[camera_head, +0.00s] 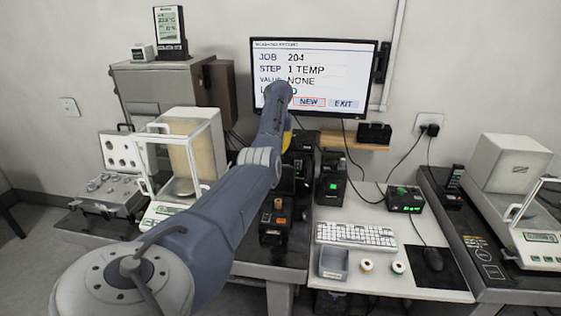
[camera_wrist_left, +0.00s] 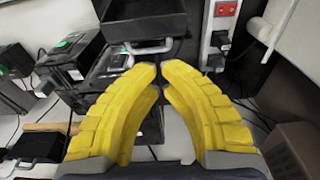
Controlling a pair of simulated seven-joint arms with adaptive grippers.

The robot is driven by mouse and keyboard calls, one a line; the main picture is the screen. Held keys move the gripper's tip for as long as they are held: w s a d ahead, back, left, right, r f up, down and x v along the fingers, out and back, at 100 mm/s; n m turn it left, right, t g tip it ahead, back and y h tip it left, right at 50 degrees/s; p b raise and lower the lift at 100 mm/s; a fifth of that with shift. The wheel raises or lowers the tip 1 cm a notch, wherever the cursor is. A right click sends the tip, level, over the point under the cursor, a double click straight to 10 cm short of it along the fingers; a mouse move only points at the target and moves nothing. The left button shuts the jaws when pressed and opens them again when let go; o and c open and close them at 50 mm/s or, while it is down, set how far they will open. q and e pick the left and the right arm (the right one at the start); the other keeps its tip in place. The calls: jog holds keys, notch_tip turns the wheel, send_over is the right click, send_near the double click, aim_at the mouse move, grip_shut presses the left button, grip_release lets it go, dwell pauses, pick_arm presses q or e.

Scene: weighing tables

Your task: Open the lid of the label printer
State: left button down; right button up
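In the head view my left arm reaches forward over the bench; its gripper is mostly hidden behind the wrist, with only a bit of yellow showing. In the left wrist view the two yellow fingers of my left gripper (camera_wrist_left: 160,70) are apart by a narrow gap, with nothing seen between them. Just beyond the tips is a grey handle bar (camera_wrist_left: 150,47) on a black boxy part (camera_wrist_left: 145,15). This may be the label printer or its lid; I cannot tell whether it is open. Contact is not clear. In the head view black equipment (camera_head: 301,170) stands beside my wrist, partly covered. My right gripper is not in view.
A balance (camera_head: 180,165) stands left, a monitor (camera_head: 340,75) behind. A black device with an orange button (camera_head: 275,222) is nearer.

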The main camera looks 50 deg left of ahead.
pick_arm(q)
jog(key=shift+w+a+f, duration=0.15)
jog(key=shift+f, duration=1.45)
jog(key=shift+w+a+f, duration=0.1)
jog(key=shift+w+f, duration=0.05)
jog(key=shift+f, duration=1.45)
